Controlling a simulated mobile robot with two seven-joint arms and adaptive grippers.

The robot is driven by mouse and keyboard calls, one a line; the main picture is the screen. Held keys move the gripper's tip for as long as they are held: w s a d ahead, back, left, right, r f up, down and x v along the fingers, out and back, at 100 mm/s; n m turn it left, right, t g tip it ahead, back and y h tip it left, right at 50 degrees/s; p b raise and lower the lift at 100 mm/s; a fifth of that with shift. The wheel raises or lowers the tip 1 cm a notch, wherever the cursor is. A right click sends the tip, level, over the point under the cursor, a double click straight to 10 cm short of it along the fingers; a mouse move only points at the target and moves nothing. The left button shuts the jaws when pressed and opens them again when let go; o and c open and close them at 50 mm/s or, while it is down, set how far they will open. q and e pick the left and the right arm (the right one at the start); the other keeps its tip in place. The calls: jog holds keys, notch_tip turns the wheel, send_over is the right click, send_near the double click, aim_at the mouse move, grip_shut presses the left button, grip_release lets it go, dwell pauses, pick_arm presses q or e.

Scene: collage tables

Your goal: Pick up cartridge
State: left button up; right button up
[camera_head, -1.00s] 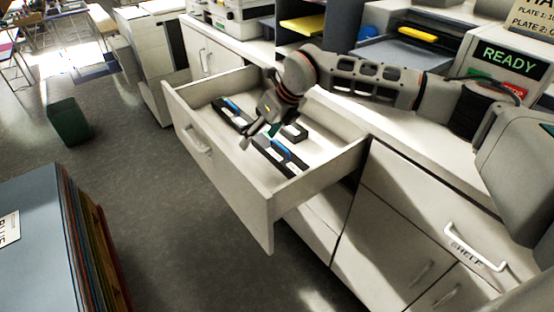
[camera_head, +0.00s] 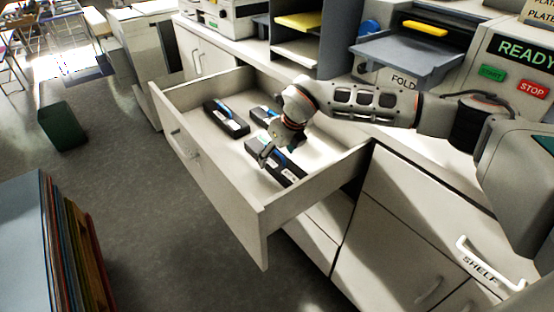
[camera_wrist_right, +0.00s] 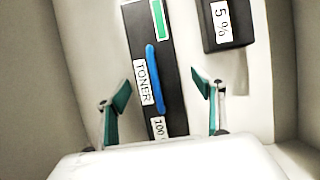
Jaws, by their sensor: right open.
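Three black cartridges lie in the open white drawer in the head view: one at the left (camera_head: 226,118), one behind my gripper (camera_head: 262,115) and one nearest the drawer front (camera_head: 287,173). My right gripper (camera_head: 270,152) is low over the nearest one and partly covers it. In the right wrist view, the open, empty fingers (camera_wrist_right: 162,90) stand on either side of a cartridge (camera_wrist_right: 146,28) with a blue handle and labels reading TONER and 100. I cannot tell whether they touch it. Another cartridge there reads 5 % (camera_wrist_right: 238,33). My left gripper is not in view.
The drawer's front wall (camera_head: 205,170) and side walls stand around the cartridges. Bare drawer floor (camera_wrist_right: 253,95) shows beside the cartridge. A counter with a grey tray (camera_head: 400,55) and START and STOP buttons is behind. A green bin (camera_head: 62,127) stands on the floor.

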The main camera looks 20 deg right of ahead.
jog(key=shift+w+a+f, duration=0.15)
jog(key=shift+a+f, duration=0.05)
jog(key=shift+f, duration=0.35)
jog(key=shift+r, duration=0.1)
jog(key=c, duration=1.6)
jog(key=shift+r, duration=0.1)
jog(key=shift+r, duration=0.1)
